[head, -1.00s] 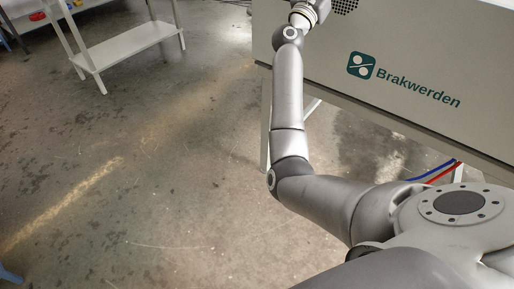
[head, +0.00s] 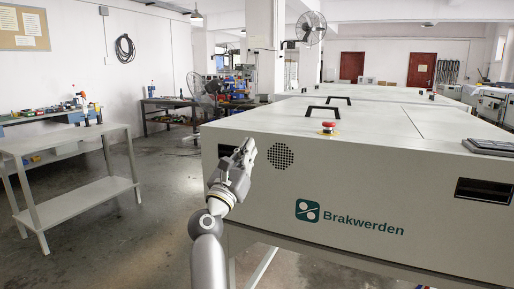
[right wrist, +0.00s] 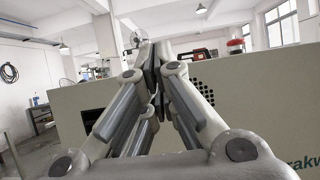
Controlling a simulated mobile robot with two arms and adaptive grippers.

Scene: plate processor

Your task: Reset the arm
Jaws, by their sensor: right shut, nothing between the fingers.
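My right gripper (head: 246,146) is raised in front of the left end of the big light-grey Brakwerden machine (head: 290,185). Its fingers point up and are closed together with nothing between them. In the right wrist view the fingertips (right wrist: 155,58) meet in front of the machine's front panel (right wrist: 245,105). My right arm comes up from the bottom of the head view. My left arm and gripper do not show.
A red emergency button (head: 328,127) and black handles sit on the machine's top. A grey two-level table (head: 75,143) stands at the left, with open floor between it and the machine. A workbench (head: 165,103) and a fan (head: 310,28) are farther back.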

